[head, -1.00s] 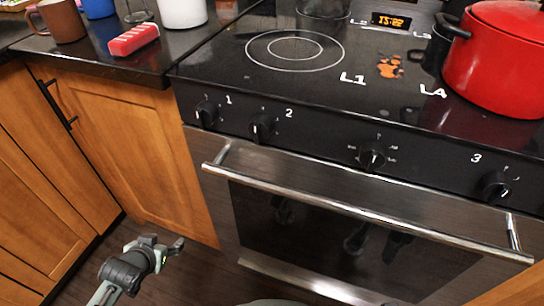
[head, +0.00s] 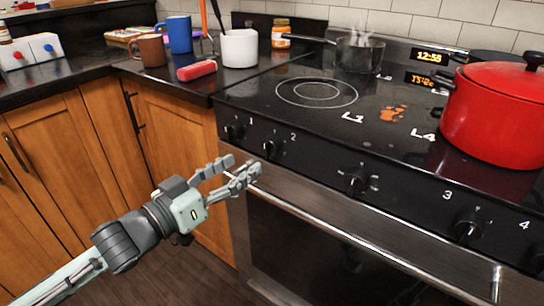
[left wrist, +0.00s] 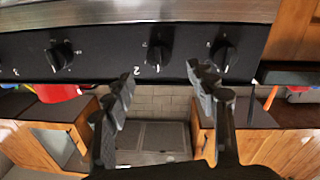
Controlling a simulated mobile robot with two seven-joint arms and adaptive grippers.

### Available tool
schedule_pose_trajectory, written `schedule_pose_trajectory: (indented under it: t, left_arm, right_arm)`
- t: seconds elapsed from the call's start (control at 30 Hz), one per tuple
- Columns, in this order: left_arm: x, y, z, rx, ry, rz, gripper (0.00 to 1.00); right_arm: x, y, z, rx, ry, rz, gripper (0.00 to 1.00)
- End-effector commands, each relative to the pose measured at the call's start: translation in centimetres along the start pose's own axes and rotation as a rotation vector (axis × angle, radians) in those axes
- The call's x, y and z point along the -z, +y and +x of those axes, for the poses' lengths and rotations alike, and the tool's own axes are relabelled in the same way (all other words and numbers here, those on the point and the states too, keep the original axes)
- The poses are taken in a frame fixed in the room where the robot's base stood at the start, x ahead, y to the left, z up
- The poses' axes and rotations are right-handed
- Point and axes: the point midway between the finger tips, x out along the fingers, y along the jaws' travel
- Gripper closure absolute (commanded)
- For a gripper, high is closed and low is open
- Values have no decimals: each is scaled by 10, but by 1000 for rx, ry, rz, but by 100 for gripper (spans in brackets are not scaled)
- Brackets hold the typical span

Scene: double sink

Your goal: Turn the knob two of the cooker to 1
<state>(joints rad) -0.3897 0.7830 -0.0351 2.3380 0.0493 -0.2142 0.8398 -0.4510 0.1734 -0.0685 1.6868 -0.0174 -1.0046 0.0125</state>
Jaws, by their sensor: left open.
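The cooker (head: 310,160) has a black front panel with a row of dark knobs. Knob two (head: 270,149) is beside the printed 2, with a white pointer line; its setting marks are too small to read. It also shows in the upside-down left wrist view (left wrist: 158,56), between the lines of my two fingers. Knob one (head: 233,132) is to its left in the head view and to its right in the wrist view (left wrist: 224,56). My left gripper (head: 239,168) is open and empty, just below and left of knob two, apart from it. My right gripper is out of view.
The oven handle (head: 340,226) runs below the knobs. A red pot (head: 490,115) and a steaming pan (head: 360,55) stand on the hob. Mugs (head: 180,35), a white holder (head: 239,48) and a red block (head: 197,70) are on the left counter.

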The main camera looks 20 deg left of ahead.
Motion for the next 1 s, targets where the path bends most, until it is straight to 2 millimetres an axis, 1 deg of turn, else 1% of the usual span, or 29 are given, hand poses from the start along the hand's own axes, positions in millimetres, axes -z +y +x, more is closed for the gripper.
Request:
schedule_pose_trajectory:
  t: [0.13,0.23,0.5,0.6,0.77,1.0]
  left_arm:
    - [4,2,8,-9,7,-2,43]
    - [5,2,20,-8,9,-1,43]
    - [5,3,58,-7,8,-2,43]
    - [4,2,69,-6,7,-2,43]
    - [3,2,77,-6,5,-1,43]
    - [2,3,78,-6,3,-1,43]
  right_arm:
    - [1,0,-1,0,5,-1,100]
    - [0,-1,1,0,6,-5,100]
    - [-20,-7,17,2,-20,-26,100]
    - [-25,-7,23,1,-24,-30,100]
    - [-28,-5,28,-3,-29,-33,100]
    - [-27,0,29,-10,-26,-39,100]
